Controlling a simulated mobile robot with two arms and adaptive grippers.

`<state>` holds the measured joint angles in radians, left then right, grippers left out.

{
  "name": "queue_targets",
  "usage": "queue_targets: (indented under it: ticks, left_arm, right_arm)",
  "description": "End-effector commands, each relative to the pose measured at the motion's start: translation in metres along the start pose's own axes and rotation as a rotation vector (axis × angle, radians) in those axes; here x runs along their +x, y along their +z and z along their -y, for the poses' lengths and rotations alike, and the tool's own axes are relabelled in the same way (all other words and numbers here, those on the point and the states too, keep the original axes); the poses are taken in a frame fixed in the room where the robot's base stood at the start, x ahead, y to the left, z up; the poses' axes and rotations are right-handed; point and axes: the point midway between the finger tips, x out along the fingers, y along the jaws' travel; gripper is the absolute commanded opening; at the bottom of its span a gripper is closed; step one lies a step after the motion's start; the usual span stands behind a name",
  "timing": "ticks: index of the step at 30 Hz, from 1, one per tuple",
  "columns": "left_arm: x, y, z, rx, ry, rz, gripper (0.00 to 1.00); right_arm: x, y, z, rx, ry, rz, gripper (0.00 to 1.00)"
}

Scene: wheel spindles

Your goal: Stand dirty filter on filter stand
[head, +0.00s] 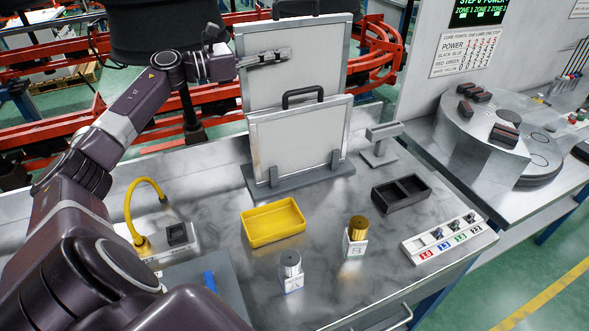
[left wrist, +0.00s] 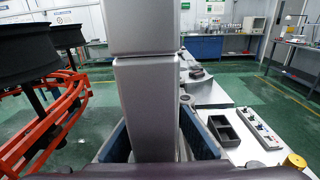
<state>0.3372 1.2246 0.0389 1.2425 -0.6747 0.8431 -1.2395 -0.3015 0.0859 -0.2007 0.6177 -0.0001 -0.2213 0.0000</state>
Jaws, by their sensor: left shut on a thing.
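A large framed filter panel (head: 293,70) with a pale face and metal frame is upright in the head view, its lower part hidden behind a second panel. My left gripper (head: 268,58) is shut on its left side. In the left wrist view the held panel's grey edge (left wrist: 147,100) rises between my blue fingers. The second, similar filter panel (head: 297,137), with a black handle on top, stands upright in the grey filter stand (head: 300,178). I cannot tell by looks which panel is dirty. My right gripper is out of view.
On the bench are a yellow tray (head: 273,222), a black two-part bin (head: 401,193), a brass-topped block (head: 356,236), a silver-topped block (head: 291,271) and a switch panel (head: 444,238). A small metal stand (head: 380,145) is right of the filter stand. Red rails (head: 375,50) run behind.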

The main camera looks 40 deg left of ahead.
Motion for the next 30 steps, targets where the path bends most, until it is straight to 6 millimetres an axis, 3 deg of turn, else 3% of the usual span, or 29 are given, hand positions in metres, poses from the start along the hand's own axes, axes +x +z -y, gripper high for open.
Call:
queue_targets:
  ticks: [5, 12, 18, 26, 30]
  left_arm:
    - [0.001, -0.029, -0.001, -0.003, 0.001, 0.004, 0.00]
    - [0.002, -0.092, -0.001, -0.005, 0.001, 0.003, 0.00]
    - [0.001, -0.133, 0.001, -0.003, 0.001, 0.004, 0.00]
    - [0.000, -0.150, 0.002, -0.001, 0.002, 0.004, 0.00]
    - [-0.001, -0.170, 0.003, -0.003, 0.003, 0.002, 0.00]
  right_arm:
    - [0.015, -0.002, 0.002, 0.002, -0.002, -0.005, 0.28]
    - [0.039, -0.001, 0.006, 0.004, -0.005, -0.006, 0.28]
    - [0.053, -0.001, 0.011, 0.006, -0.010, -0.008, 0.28]
    - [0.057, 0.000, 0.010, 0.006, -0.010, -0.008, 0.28]
    - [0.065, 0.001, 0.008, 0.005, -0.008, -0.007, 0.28]
